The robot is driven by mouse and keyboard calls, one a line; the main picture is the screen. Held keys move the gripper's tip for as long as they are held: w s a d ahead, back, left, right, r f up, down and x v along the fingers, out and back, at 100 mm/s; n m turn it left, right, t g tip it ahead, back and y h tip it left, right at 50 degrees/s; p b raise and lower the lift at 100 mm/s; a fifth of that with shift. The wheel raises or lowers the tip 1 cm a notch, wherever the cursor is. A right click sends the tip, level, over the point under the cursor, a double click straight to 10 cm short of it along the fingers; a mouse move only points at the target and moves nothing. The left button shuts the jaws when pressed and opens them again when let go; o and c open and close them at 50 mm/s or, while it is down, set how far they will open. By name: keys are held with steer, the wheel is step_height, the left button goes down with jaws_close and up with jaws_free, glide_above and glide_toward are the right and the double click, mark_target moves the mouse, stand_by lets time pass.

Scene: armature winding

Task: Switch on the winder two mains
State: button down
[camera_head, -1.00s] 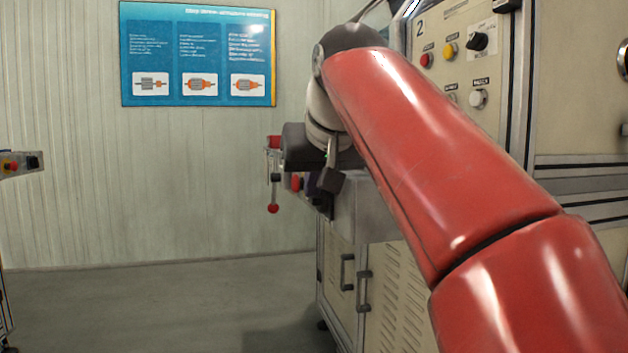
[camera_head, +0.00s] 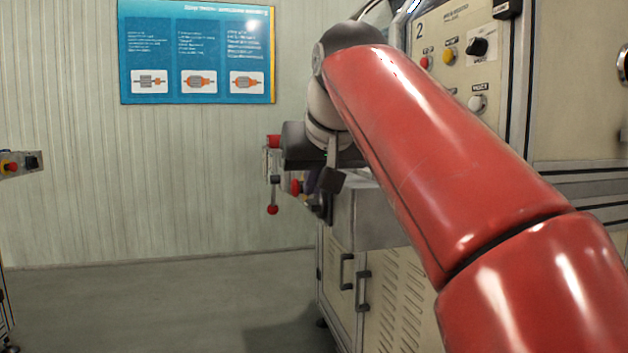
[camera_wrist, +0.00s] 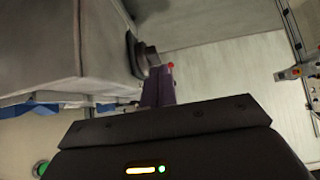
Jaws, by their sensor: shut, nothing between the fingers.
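Winder two is the cream cabinet (camera_head: 395,290) at the right, with a "2" on its upper panel (camera_head: 455,100). In the wrist view, a black knob (camera_wrist: 147,56) stands out from a grey face. My gripper (camera_wrist: 157,88) shows there as purple fingers, shut and empty, with the tips close to the knob. I cannot tell whether they touch it.
A lever with a red ball (camera_head: 272,209) hangs at the machine's left end. The upper panel carries a black selector (camera_head: 477,46) and coloured buttons. Another control box (camera_head: 20,163) stands at the far left. The floor (camera_head: 150,300) between is clear.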

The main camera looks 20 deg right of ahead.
steer(key=w+r+p+v, duration=0.2)
steer(key=p+v, duration=0.5)
steer(key=v, duration=0.5)
steer(key=shift+s+r, duration=0.25)
steer(key=shift+s, duration=0.05)
steer(key=shift+w, duration=0.15)
